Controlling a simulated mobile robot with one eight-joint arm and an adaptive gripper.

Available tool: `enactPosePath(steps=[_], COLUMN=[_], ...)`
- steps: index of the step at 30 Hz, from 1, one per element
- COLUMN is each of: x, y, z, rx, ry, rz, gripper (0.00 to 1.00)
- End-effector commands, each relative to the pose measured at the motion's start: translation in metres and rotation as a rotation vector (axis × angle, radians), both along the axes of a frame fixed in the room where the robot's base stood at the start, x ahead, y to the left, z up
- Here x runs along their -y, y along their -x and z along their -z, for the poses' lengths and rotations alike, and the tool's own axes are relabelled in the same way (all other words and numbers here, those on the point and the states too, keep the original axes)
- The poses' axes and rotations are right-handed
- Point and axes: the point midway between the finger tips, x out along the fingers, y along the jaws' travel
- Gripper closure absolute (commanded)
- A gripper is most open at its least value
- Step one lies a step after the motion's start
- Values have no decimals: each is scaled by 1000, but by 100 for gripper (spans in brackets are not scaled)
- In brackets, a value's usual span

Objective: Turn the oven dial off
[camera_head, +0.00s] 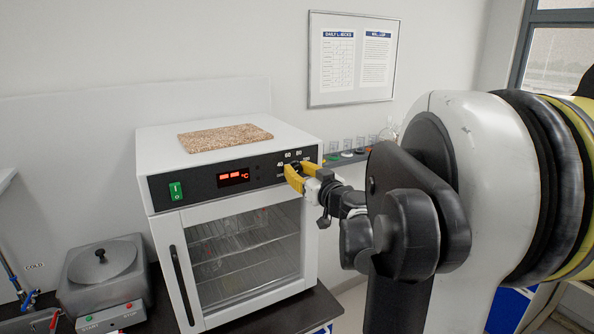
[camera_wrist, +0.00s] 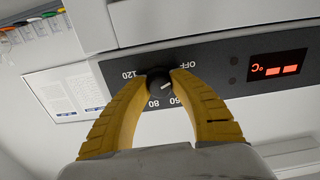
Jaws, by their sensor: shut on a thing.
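The oven (camera_head: 238,215) is a white box with a glass door and a black control panel (camera_head: 225,181). Its dial is a small black knob (camera_wrist: 159,84), ringed by the marks OFF, 60, 80 and 120 in the wrist view. The dial's white pointer line seems to lie toward 60, away from OFF. My gripper (camera_head: 296,176) has yellow fingers and reaches the panel's right end. In the wrist view its fingertips (camera_wrist: 160,76) are closed on both sides of the dial. In the head view the fingers mostly hide the dial.
A red display (camera_head: 233,177) and a green switch (camera_head: 176,191) sit on the panel. A cork-like board (camera_head: 225,138) lies on the oven. A grey lidded bath (camera_head: 102,273) stands at left. A shelf with glassware (camera_head: 350,156) is on the wall behind my arm.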

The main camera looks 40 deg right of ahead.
Motion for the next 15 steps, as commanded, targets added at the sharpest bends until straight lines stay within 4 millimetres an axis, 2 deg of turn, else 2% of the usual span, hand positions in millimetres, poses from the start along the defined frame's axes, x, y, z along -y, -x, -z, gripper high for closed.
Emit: enactPosePath(steps=[9, 10, 12, 15], x=[0, 0, 0, 0], y=[0, 0, 0, 0], z=[-1, -1, 0, 0], rx=[0, 0, 0, 0], ry=[1, 1, 1, 1], rz=[0, 0, 0, 0], gripper=[100, 71, 49, 48])
